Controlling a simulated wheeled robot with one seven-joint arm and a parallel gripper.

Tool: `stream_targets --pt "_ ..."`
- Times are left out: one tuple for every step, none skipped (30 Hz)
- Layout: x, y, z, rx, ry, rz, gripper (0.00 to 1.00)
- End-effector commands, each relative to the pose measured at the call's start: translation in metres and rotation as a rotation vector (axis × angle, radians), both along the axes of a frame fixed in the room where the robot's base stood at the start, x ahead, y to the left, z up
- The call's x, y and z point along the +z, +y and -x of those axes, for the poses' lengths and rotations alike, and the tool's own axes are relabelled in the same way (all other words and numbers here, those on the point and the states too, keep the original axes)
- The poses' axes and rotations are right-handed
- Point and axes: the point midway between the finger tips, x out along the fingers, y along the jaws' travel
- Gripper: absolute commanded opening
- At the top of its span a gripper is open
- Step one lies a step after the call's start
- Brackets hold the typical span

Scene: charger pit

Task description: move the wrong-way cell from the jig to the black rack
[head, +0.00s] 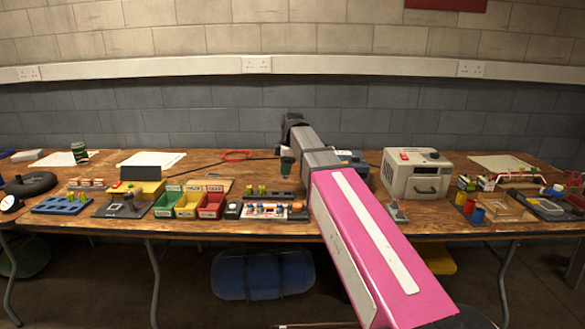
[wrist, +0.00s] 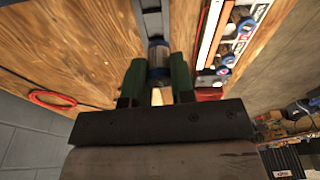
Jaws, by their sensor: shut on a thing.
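My gripper (wrist: 158,82) has green fingers shut on a cell (wrist: 158,60) with a blue band and a pale metallic part. In the head view my gripper (head: 287,166) points down above the table, behind the jig. The jig (head: 270,214) is a pale strip with several cells, blue and red at their ends; it also shows at the right in the wrist view (wrist: 213,35). The black rack (head: 285,197) appears as a dark strip just behind the jig, with yellow-green cells at its left. In the wrist view a dark grey strip (wrist: 151,22) runs past the held cell; contact cannot be told.
Green, yellow and red bins (head: 186,205) stand left of the jig. A beige charger box (head: 417,173) stands to the right. A red cable loop (head: 236,156) lies behind on bare wood. The table's front edge is close to the jig.

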Motion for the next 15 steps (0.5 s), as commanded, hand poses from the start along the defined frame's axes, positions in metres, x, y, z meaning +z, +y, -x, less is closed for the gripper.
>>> stream_targets --pt "-0.001 0.003 0.000 0.006 0.000 0.000 0.00" --pt "-0.001 0.003 -0.001 0.009 0.000 0.000 0.00" --pt "-0.002 0.004 -0.001 0.011 0.000 0.000 0.00" --pt "-0.002 0.004 -0.001 0.012 0.000 -0.001 0.00" --pt "-0.003 0.004 -0.001 0.013 0.000 -0.001 0.00" --pt "-0.004 0.004 -0.001 0.013 0.000 0.000 0.00" --pt "-0.005 0.004 0.000 0.013 0.000 -0.001 0.00" --pt "-0.006 0.004 0.000 0.013 0.000 0.000 0.00" --pt "-0.008 0.004 0.000 0.013 0.000 0.000 0.00" --pt "-0.010 0.004 0.000 0.013 0.000 0.000 0.00" --pt "-0.012 0.004 0.000 0.013 0.000 0.000 0.00" --pt "-0.015 0.004 0.000 0.013 0.000 0.000 0.00" --pt "-0.017 0.004 0.000 0.013 0.000 0.000 0.00" --pt "-0.020 0.004 0.000 0.013 0.000 0.000 0.00" --pt "-0.023 0.004 0.000 0.013 0.001 0.000 0.00"
